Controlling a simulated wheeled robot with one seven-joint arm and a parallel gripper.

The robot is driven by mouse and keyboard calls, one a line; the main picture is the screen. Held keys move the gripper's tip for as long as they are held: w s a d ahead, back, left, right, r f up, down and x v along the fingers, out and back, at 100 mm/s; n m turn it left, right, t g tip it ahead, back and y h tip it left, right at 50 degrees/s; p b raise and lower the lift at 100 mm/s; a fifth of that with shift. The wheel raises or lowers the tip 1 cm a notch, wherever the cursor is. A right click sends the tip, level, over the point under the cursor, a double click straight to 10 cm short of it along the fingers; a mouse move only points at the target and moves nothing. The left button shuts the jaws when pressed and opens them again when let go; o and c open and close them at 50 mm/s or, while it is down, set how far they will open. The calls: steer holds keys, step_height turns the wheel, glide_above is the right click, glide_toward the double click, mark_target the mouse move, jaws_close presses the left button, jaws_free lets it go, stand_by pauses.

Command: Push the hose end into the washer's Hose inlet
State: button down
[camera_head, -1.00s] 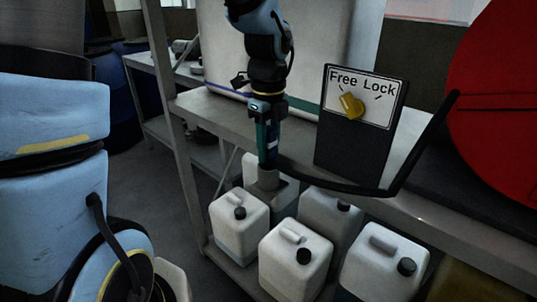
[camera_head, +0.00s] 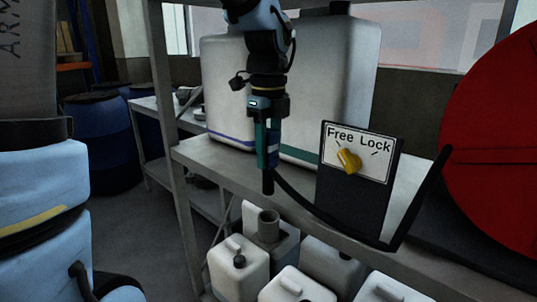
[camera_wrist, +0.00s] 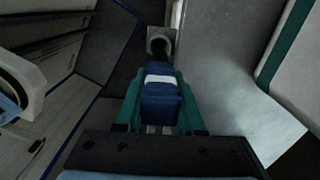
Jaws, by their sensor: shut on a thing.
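My gripper (camera_head: 268,150) points down over the shelf edge and is shut on the hose end (camera_wrist: 162,100). In the wrist view the hose end is a blue body with a white band and a dark tip. In the head view its black tip (camera_head: 268,184) hangs free above an open grey tubular holder (camera_head: 268,226). That holder also shows beyond the tip in the wrist view (camera_wrist: 160,33). The black hose (camera_head: 325,218) sags right from the hose end. I cannot make out the washer or its Hose inlet in either view.
A "Free Lock" panel (camera_head: 350,200) with a yellow knob stands on the right, beside a large red disc (camera_head: 495,130). White canisters (camera_head: 238,262) stand below the shelf (camera_head: 215,160). A big white tank (camera_head: 235,90) stands behind my gripper. Blue drums (camera_head: 103,145) are at the left.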

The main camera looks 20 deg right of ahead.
mark_target(269, 130)
steer(key=shift+r+p, duration=2.3)
steer(key=shift+r, duration=0.3)
